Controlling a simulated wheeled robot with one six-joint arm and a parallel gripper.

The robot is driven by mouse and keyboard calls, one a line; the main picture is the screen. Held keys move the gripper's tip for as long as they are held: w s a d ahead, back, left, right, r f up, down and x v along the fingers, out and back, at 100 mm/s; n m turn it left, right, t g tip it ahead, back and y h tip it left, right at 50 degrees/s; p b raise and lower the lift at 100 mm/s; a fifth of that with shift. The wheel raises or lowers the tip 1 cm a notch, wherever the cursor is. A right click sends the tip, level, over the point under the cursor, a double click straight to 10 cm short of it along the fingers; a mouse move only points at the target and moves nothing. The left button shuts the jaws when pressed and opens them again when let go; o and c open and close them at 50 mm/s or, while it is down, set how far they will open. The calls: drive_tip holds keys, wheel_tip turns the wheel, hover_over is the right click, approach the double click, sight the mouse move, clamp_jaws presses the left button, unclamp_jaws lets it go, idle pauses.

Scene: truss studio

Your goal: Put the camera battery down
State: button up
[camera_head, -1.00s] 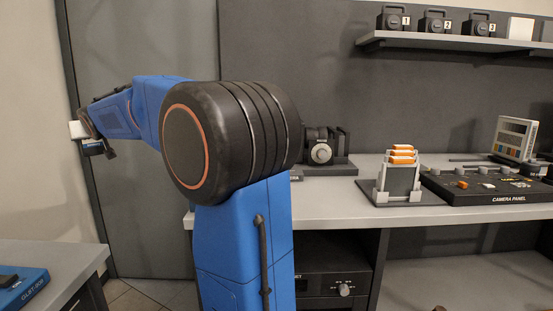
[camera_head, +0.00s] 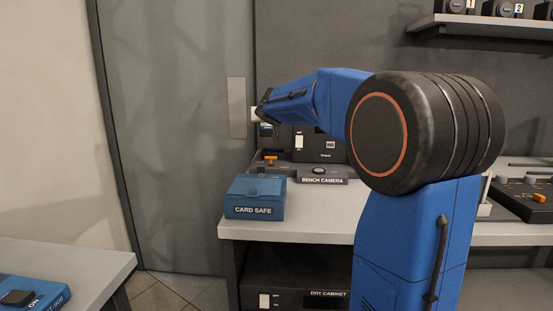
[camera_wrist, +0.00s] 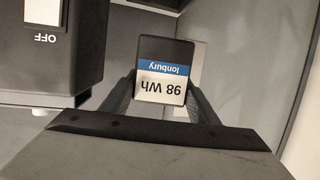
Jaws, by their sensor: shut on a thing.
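The camera battery (camera_wrist: 166,70) is a dark block with a blue and white label reading "98 Wh" and "Ionbury", upside down in the wrist view. My gripper (camera_wrist: 164,92) is shut on it, one finger on each side. In the head view my gripper (camera_head: 262,118) is above the bench's left part, near the door; the battery is small and hard to make out there.
Another grey table (camera_head: 85,268) with a blue case (camera_head: 32,293) is at the lower left. A shelf (camera_head: 485,27) hangs at the upper right.

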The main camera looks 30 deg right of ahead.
drive_tip(key=shift+w+d+m+h, duration=0.15)
drive_tip(key=shift+d+m+h, duration=0.15)
drive_tip(key=shift+d, duration=0.05)
drive_tip(key=shift+w+d+r+m+g+h, duration=0.1)
drive_tip(key=shift+d+r+m+g+h, duration=0.15)
drive_tip(key=shift+d+m+h, duration=0.2)
drive_tip(key=shift+w+d+r+m+g+h, duration=0.1)
drive_tip(key=shift+d+m+g+h, duration=0.2)
drive_tip(key=shift+d, duration=0.2)
drive_tip(key=shift+f, duration=4.85)
drive_tip(key=shift+f, duration=0.1)
drive_tip(key=o, duration=1.5)
drive_tip(key=shift+s+a, duration=0.15)
drive_tip(key=shift+v, duration=3.6)
